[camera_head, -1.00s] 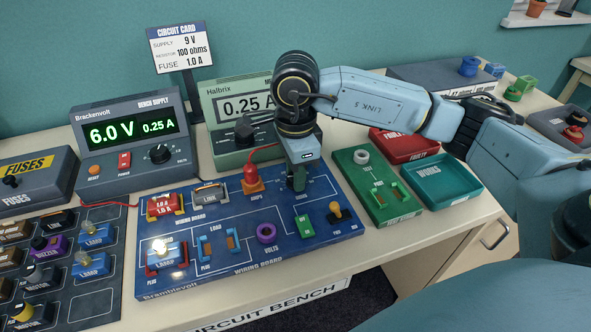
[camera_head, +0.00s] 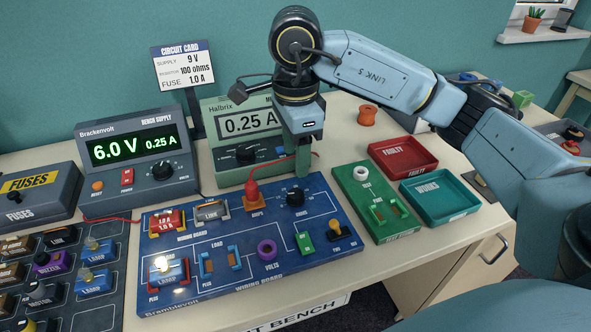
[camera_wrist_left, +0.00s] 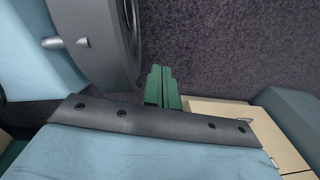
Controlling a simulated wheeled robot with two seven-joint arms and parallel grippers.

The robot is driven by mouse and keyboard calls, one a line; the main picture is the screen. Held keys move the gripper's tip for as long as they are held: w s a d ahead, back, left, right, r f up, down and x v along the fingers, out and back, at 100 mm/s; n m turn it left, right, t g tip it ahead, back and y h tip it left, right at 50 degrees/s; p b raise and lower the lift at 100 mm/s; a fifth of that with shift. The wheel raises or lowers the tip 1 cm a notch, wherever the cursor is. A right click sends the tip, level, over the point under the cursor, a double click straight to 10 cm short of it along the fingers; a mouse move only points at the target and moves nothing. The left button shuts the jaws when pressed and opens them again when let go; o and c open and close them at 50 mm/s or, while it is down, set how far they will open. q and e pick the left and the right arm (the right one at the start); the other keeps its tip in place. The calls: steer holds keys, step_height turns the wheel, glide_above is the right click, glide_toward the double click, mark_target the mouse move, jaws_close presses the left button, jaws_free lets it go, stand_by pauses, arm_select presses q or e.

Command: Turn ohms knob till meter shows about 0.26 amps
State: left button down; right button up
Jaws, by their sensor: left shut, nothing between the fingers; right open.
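The ohms knob (camera_head: 296,197) is a black round knob at the back right of the blue wiring board (camera_head: 330,255). The green Halbrix meter (camera_head: 212,120) stands behind the board and reads 0.25 A; my right arm hides its right part. My right gripper (camera_head: 303,170) points down just behind and above the knob, apart from it. It is open and empty, though its fingers overlap in this view. My left gripper (camera_wrist_left: 163,88) shows only in the left wrist view, shut and empty over dark carpet, away from the board.
The Brackenvolt supply (camera_head: 110,180) reads 6.0 V and 0.25 A. A red plug (camera_head: 252,188) with a wire stands left of the knob. A green test board (camera_head: 378,228), a red tray (camera_head: 400,143) and a teal tray (camera_head: 470,212) lie to the right.

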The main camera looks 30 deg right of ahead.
arm_select(q)
steer(key=shift+s+d+r, duration=0.1)
steer(key=shift+d+r, duration=0.15)
steer(key=shift+d, duration=0.5)
arm_select(e)
step_height(320, 180, up, 4)
steer(key=shift+f, duration=0.1)
arm_select(q)
steer(key=shift+a, duration=0.15)
